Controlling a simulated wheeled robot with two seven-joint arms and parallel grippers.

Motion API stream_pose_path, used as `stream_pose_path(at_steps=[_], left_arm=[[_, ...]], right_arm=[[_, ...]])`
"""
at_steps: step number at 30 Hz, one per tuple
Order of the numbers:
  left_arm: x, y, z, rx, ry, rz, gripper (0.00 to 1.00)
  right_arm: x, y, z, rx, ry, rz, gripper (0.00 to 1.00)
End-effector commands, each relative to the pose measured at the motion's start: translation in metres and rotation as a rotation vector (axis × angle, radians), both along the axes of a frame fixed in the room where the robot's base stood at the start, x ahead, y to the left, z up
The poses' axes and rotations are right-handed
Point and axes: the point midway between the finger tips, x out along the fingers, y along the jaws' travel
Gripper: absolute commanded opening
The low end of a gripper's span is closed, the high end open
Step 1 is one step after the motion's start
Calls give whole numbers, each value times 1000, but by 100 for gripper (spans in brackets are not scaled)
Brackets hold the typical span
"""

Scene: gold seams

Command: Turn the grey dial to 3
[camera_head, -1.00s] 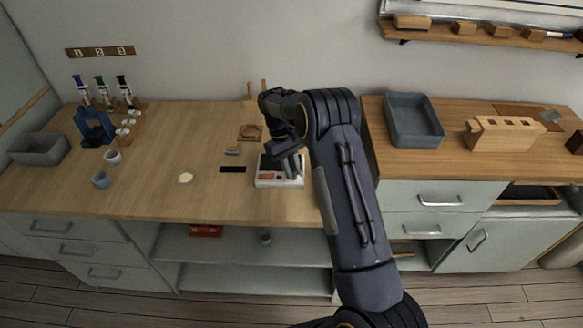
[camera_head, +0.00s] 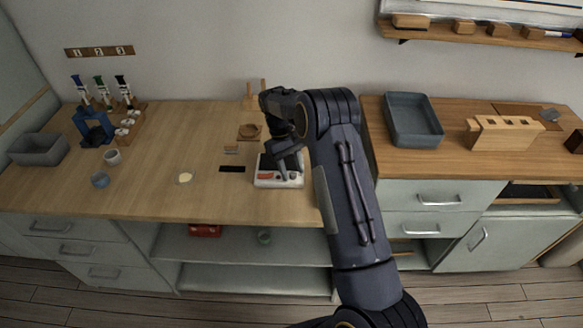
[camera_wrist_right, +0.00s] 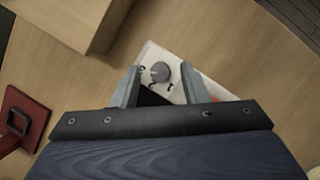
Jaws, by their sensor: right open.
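The grey dial (camera_wrist_right: 160,71) is a round knob on a white panel (camera_wrist_right: 150,56), with small dark marks around it. In the right wrist view it lies between and just beyond the fingertips of my right gripper (camera_wrist_right: 161,77), which is open. I cannot read the dial's setting. In the head view the white panel (camera_head: 262,182) lies on the wooden worktop, and my right gripper (camera_head: 286,176) reaches down over it and hides the dial. A red part (camera_head: 266,175) shows on the panel's left side. My left gripper is not in view.
A black strip (camera_head: 232,169) and a small white-yellow dish (camera_head: 185,178) lie left of the panel. A grey tray (camera_head: 412,137) stands on the right-hand counter. Cups and a blue stand (camera_head: 92,128) are at far left.

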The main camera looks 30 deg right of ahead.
Motion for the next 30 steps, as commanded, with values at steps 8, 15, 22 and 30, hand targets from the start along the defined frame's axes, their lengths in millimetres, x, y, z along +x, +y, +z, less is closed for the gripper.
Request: stream_pose_path(at_steps=[8, 15, 22, 30], left_arm=[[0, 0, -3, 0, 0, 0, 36], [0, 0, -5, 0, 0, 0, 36], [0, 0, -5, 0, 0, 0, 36], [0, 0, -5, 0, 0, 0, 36]], right_arm=[[9, 1, 19, -1, -4, 0, 40], [24, 2, 56, -1, -3, 0, 40], [30, 3, 72, 0, 0, 1, 40], [30, 3, 72, 0, 0, 0, 40]])
